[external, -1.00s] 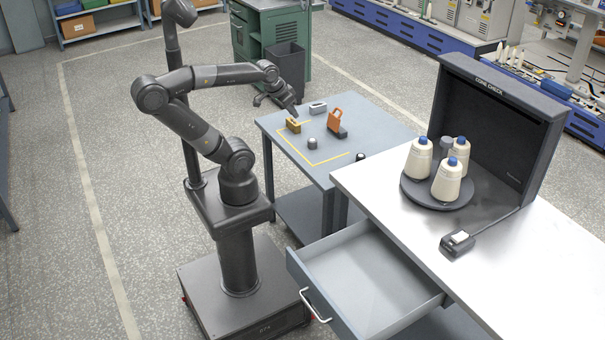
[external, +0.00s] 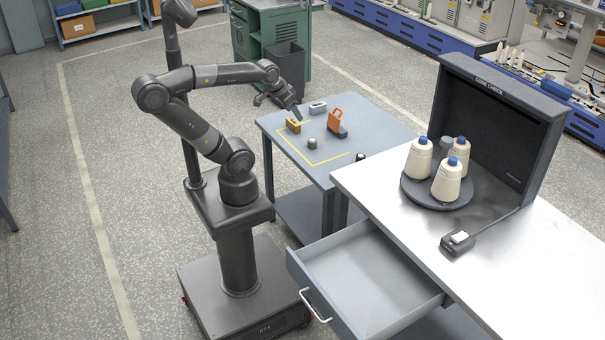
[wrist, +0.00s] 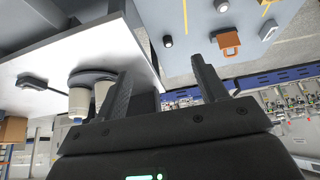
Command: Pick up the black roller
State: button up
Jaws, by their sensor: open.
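Two small dark rollers with pale tops stand on the blue-grey side table. One roller (external: 312,143) is inside the yellow corner line; the other roller (external: 360,156) is near the table edge by the workbench. I cannot tell for sure which is the black roller. In the wrist view, a black roller with a pale end (wrist: 167,41) shows beyond the fingers. My gripper (external: 279,107) is at the far left edge of the side table, above it and apart from both rollers. In the wrist view my gripper (wrist: 164,62) is open and empty.
On the side table are a brass-yellow block (external: 293,125), a grey block (external: 318,107) and an orange piece (external: 335,119) on a dark base. The workbench (external: 540,265) at right holds a turntable (external: 408,188) with cones. Its drawer (external: 350,285) is open.

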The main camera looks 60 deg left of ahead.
jog(key=w+g, duration=0.2)
jog(key=w, duration=1)
jog(key=m+g, duration=0.3)
jog(key=g, duration=0.1)
send_over(361, 155)
notch_tip(361, 155, down, 24)
notch_tip(361, 155, down, 5)
jog(key=shift+a+f, duration=0.15)
jog(key=f, duration=0.5)
jog(key=shift+s+d+f, duration=0.15)
jog(key=shift+d+f, duration=0.1)
jog(key=shift+f, duration=0.05)
jog(key=shift+c, duration=0.2)
jog(key=c, duration=1)
